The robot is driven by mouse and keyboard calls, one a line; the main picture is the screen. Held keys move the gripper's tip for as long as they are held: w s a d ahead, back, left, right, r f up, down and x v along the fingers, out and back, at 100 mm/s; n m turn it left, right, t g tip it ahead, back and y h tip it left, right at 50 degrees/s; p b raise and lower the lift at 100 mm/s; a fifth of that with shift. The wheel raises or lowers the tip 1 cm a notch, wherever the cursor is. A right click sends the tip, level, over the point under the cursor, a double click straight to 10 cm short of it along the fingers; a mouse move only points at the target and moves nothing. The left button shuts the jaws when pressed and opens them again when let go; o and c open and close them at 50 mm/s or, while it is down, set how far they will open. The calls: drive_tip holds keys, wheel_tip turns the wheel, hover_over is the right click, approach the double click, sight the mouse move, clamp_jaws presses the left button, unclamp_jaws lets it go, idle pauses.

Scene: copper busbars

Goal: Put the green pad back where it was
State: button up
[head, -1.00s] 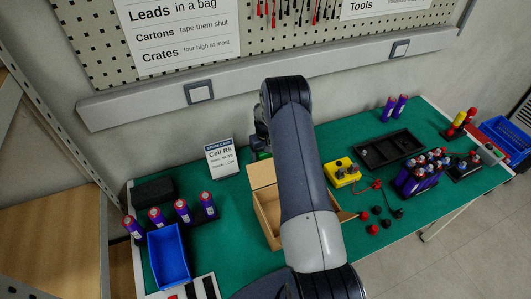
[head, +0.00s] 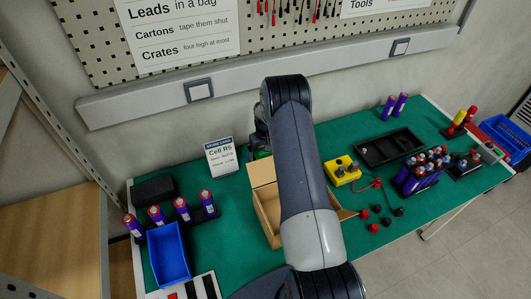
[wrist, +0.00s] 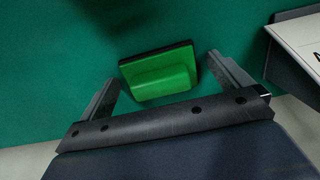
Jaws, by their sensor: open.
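The green pad (wrist: 162,78) lies on the dark green table mat in the wrist view, with a dark edge along its far side. A sliver of green (head: 261,154) beside my arm in the head view appears to be the same pad. My gripper (wrist: 162,68) is open, with one finger to the left of the pad and one to the right. Gaps show between the pad and both fingers, so nothing is held. In the head view my arm hides most of the gripper and the pad.
The Cell R5 card (head: 221,157) stands close by, to the right in the wrist view (wrist: 298,38). An open cardboard box (head: 266,208) is in front of the pad. A blue bin (head: 168,254), purple cells (head: 182,210) and a yellow device (head: 342,171) stand around. The wall is behind.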

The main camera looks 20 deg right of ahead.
wheel_tip(320, 180, up, 12)
drive_tip(key=b, duration=0.3)
drive_tip(key=shift+r, duration=0.15)
